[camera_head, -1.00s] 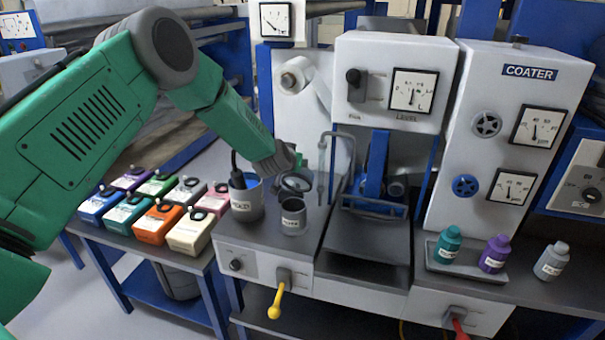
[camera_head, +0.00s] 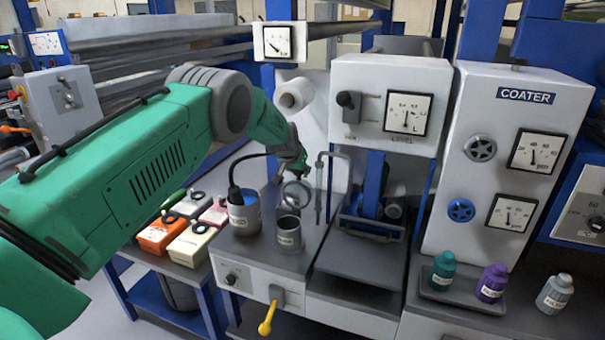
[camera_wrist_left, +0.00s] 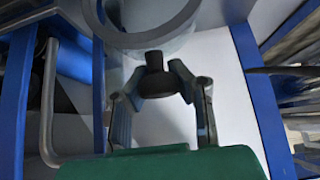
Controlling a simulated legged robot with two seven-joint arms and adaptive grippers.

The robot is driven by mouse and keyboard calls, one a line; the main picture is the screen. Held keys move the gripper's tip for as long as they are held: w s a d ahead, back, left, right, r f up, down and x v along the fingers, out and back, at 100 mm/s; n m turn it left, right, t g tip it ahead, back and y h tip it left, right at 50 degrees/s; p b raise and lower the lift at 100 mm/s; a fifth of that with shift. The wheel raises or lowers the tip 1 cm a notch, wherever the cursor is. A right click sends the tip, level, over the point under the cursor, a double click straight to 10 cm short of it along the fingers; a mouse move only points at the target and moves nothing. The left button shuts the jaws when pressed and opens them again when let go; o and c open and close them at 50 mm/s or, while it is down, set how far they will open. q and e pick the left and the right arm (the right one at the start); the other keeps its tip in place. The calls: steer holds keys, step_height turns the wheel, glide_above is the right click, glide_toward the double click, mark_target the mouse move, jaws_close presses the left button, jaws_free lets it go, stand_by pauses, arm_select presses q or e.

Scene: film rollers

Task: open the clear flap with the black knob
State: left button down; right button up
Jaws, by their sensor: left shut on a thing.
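The clear flap (camera_head: 284,194) shows as a round, see-through disc with a grey rim, just above the dark cup (camera_head: 289,236) on the coater's left bench. My left gripper (camera_head: 297,172) is at the flap's upper edge. In the left wrist view its two fingers close around the black knob (camera_wrist_left: 156,82), which joins the rim. The gripper hides the knob in the head view. My right gripper is not in view.
A grey pot (camera_head: 243,216) with a cable stands left of the cup, and a bent metal pipe (camera_head: 319,190) stands right. A yellow-handled lever (camera_head: 267,318) is below. Bottles stand on a tray (camera_head: 463,300) at right. Coloured boxes (camera_head: 190,245) sit on the left table.

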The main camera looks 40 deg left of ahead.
arm_select(q)
steer(key=shift+w+a+r, duration=0.15)
steer(key=shift+w+r, duration=0.1)
steer(key=shift+r, duration=0.25)
steer(key=c, duration=1.2)
jaws_free()
steer(key=shift+s+f, duration=0.15)
steer(key=shift+s, duration=0.05)
steer(key=shift+s, duration=0.1)
steer(key=v, duration=1.1)
steer(key=shift+s+r, duration=0.25)
